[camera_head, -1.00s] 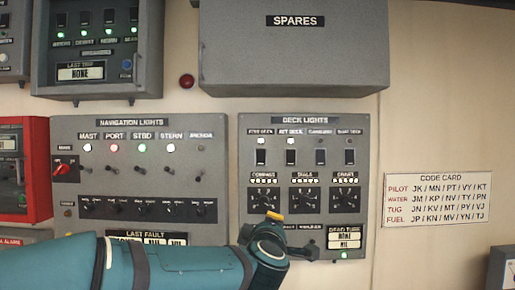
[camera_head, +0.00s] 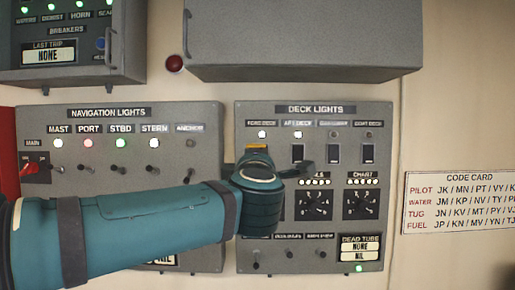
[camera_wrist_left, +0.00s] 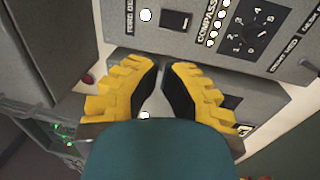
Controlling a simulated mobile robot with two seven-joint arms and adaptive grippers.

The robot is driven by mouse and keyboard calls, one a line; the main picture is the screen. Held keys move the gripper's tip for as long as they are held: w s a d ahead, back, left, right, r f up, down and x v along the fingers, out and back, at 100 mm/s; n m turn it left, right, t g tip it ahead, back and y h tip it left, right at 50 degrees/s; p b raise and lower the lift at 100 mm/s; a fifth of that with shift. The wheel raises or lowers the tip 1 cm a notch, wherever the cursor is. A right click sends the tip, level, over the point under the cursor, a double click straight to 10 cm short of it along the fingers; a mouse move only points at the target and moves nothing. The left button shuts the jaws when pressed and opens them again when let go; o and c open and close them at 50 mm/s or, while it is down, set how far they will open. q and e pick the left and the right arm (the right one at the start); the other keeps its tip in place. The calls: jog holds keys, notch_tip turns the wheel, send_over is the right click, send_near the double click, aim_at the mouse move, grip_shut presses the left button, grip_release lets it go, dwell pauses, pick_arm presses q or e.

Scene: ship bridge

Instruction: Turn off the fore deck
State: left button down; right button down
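The deck lights panel (camera_head: 316,109) is on the wall at the right in the head view. Its fore deck lamp (camera_head: 262,134) is lit white at the left of the top row. My left gripper (camera_head: 256,149) is just below that lamp and hides the fore deck switch there. In the left wrist view, the black fore deck switch (camera_wrist_left: 175,20) lies beyond the fingertips, beside its lit lamp (camera_wrist_left: 146,15). The left gripper (camera_wrist_left: 165,68) also shows there, yellow fingers apart, nothing between them; it appears clear of the switch. My right gripper is not in view.
The aft deck switch (camera_head: 298,153) is close to the right of my gripper, with other switches beyond. Rotary knobs (camera_head: 313,206) sit below. The navigation lights panel (camera_head: 120,113) is at left. A grey spares cabinet (camera_head: 300,40) juts out above.

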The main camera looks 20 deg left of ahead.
pick_arm(q)
jog(key=p+x, duration=0.2)
jog(key=x, duration=1.2)
jog(key=shift+w, duration=0.2)
